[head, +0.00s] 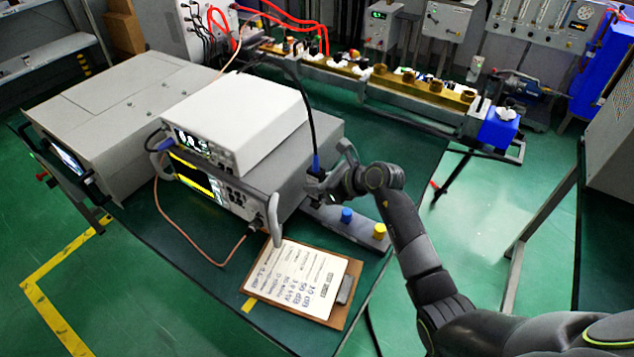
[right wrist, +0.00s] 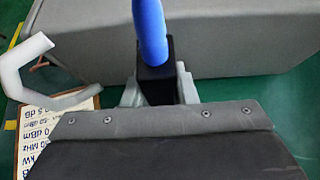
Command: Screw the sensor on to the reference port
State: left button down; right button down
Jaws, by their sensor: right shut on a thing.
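My right gripper (head: 318,183) is shut on the sensor, beside the right side of the stacked instruments. The sensor has a blue upper part (head: 316,163) with a black cable rising from it. In the right wrist view the sensor's black body (right wrist: 156,82) sits between the grey fingers, with the blue part (right wrist: 150,30) above it. Its lower end is hidden by my gripper. The lower instrument (head: 200,185) has a lit yellow screen and knobs on its front. I cannot tell which connector there is the reference port. My left gripper is not in view.
A white-topped meter (head: 245,120) stands on the lower instrument. A grey strip (head: 330,222) with a blue cap (head: 346,215) and a yellow cap (head: 379,231) lies to the right. A clipboard (head: 303,283) lies in front. A thin brown cable (head: 190,245) loops along the front.

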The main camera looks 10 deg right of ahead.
aim_at(319, 170)
jog(key=shift+r, duration=0.2)
dwell(0.4)
jog(key=shift+r+p, duration=1.85)
jog(key=shift+r, duration=0.25)
jog(key=shift+s+d+f, duration=0.1)
jog(key=shift+s+d, duration=0.05)
jog(key=shift+d, duration=0.05)
jog(key=s+d+r+n, duration=0.1)
jog(key=s+d, duration=0.2)
jog(key=s, duration=0.8)
jog(key=s+d+r+n+g+y, duration=0.1)
jog(key=s+d+r, duration=0.1)
jog(key=s, duration=1)
jog(key=shift+s+d+r, duration=0.15)
jog(key=shift+s+d, duration=0.05)
jog(key=shift+d, duration=0.5)
